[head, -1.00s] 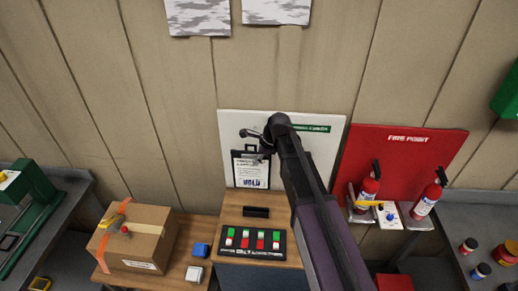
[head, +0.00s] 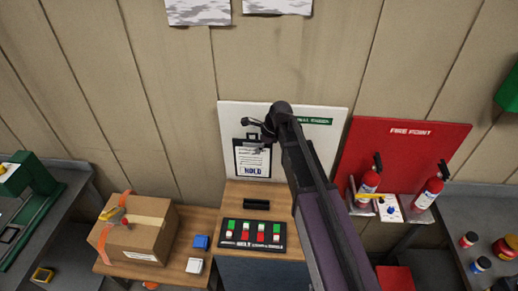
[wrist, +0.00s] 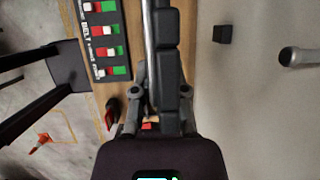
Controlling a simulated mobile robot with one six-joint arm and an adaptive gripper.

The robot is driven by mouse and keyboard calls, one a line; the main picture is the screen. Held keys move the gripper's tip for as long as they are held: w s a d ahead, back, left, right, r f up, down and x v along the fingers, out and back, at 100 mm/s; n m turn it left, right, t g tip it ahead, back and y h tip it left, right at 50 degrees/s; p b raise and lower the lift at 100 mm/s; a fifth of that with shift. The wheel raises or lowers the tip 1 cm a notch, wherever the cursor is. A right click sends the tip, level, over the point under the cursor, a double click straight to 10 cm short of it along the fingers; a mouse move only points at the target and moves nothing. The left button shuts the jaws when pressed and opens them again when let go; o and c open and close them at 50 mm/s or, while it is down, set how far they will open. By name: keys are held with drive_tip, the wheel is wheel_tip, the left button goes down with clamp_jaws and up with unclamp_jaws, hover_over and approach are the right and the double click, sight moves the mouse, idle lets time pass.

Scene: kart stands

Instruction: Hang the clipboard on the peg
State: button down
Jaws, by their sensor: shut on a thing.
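The clipboard (head: 252,158) is dark with a white printed sheet, and hangs upright in front of the white board (head: 229,125) in the head view. My gripper (head: 262,141) is shut on its upper part. In the wrist view the clipboard shows nearly edge-on as a dark strip (wrist: 172,60) between my gripper's fingers (wrist: 155,108). A grey round-ended peg (wrist: 300,56) stands at the right of the wrist view, apart from the clipboard. I cannot make out the peg in the head view; my arm covers part of the board.
Below the board, a wooden desk holds a switch panel (head: 252,233) and a black block (head: 257,204). A cardboard box (head: 136,232) is at left. A red fire board (head: 405,150) with extinguishers stands close on the right of my arm.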

drive_tip(key=w+f+b, duration=0.1)
drive_tip(key=w, duration=0.8)
drive_tip(key=shift+d+f, duration=0.15)
drive_tip(key=shift+f, duration=0.15)
idle(1.1)
drive_tip(key=shift+w+b, duration=0.1)
drive_tip(key=shift+b, duration=0.2)
idle(0.5)
drive_tip(key=c, duration=0.6)
unclamp_jaws()
drive_tip(key=shift+r, duration=0.15)
